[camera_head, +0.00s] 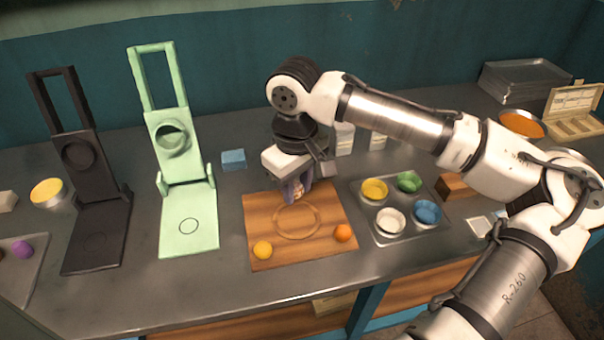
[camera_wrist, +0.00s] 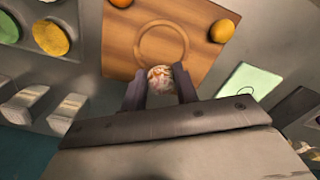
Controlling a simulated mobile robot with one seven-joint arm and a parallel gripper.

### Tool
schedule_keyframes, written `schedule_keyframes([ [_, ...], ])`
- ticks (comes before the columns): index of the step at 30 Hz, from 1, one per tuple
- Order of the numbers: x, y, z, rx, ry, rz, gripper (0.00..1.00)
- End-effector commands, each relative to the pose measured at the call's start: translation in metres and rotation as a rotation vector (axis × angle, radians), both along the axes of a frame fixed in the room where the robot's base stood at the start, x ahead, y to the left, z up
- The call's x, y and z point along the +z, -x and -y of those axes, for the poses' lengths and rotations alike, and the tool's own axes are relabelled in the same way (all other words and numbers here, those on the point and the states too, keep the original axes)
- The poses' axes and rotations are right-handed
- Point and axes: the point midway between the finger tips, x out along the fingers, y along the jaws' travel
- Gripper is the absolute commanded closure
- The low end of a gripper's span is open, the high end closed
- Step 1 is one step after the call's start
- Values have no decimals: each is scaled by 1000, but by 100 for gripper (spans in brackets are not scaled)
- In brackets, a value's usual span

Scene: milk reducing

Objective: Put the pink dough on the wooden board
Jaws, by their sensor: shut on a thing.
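The wooden board (camera_head: 268,230) lies flat on the counter, with a ring marked in its middle; it also shows in the wrist view (camera_wrist: 122,45). My gripper (camera_head: 298,190) is over the back part of the board, pointing down. In the wrist view, my gripper (camera_wrist: 162,88) is shut on a small round pale ball with pink and orange-brown mottling, the dough (camera_wrist: 160,78). The ball is just outside the ring in that view. I cannot tell whether it touches the board. In the head view the fingers largely hide it.
A yellow-orange ball (camera_head: 262,250) and an orange ball (camera_head: 342,233) rest on the board's front part. A metal tray (camera_head: 392,236) with several coloured bowls stands right of it. A green press (camera_head: 188,205) and a black press (camera_head: 95,230) stand left. A blue block (camera_head: 233,159) lies behind.

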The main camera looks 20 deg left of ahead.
Motion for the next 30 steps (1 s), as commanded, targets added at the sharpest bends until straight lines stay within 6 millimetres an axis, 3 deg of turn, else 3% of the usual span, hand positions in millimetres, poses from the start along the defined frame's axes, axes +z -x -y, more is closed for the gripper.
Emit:
schedule_keyframes([
  [21, -58, 0, 0, 0, -1, -2, 92],
  [30, -66, 0, 0, 0, 0, 1, 92],
])
